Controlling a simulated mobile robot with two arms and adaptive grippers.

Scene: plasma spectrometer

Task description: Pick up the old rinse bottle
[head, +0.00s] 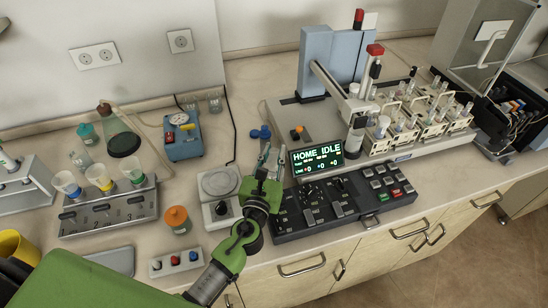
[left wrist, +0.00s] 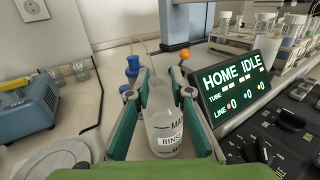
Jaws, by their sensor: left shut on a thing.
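The rinse bottle (left wrist: 166,128) is a clear, whitish bottle with a MAX mark and a label reading RINSE, partly cut off. In the left wrist view it stands between the two green fingers of my left gripper (left wrist: 164,92), which is shut on it. In the head view my left gripper (head: 268,168) is over the counter, between the small balance and the display; it largely hides the bottle there. I cannot tell whether the bottle's base touches the counter. My right gripper is not in view.
The HOME IDLE display (head: 317,157) and black control panel (head: 345,201) are close on the right. The balance (head: 220,183) is close on the left. Blue knob-like parts (left wrist: 132,72) stand just behind. The spectrometer with sample racks (head: 418,122) fills the back right.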

